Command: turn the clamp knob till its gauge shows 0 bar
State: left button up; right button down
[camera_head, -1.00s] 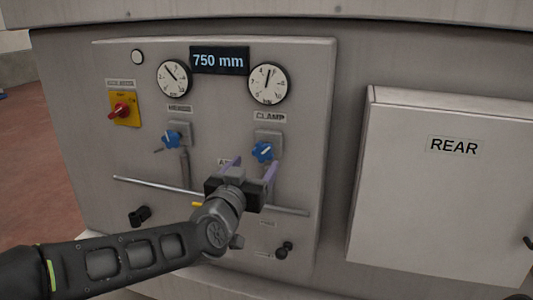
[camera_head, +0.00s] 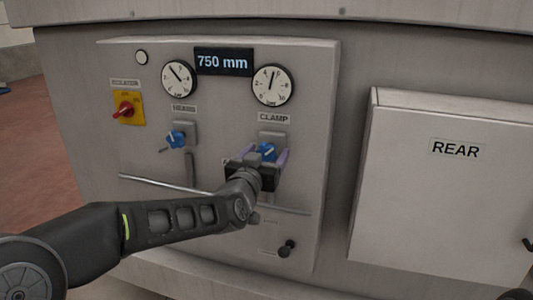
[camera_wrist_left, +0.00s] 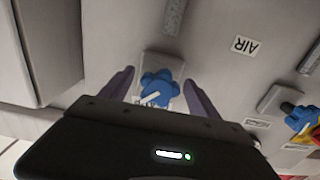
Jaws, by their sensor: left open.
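The blue clamp knob (camera_head: 267,152) sits below the CLAMP label on the grey panel, under its round gauge (camera_head: 272,85). The gauge needle points nearly straight up, a little right; the numbers are too small to read surely. My left gripper (camera_head: 264,158) is open, with its purple fingers on either side of the knob in the head view. In the left wrist view the clamp knob (camera_wrist_left: 158,88) with its white pointer mark lies between the two spread fingers (camera_wrist_left: 160,92), with gaps to both. My right gripper is not in view.
A second blue knob (camera_head: 175,139) with its own gauge (camera_head: 179,77) is at the left. A red-and-yellow isolator switch (camera_head: 127,108), a 750 mm display (camera_head: 223,62), a horizontal rail (camera_head: 150,182) and a black knob (camera_head: 287,247) are on the panel. A REAR box (camera_head: 440,190) stands out at the right.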

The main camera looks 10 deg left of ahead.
pick_arm(q)
jog(key=c, duration=1.4)
jog(key=shift+o, duration=0.2)
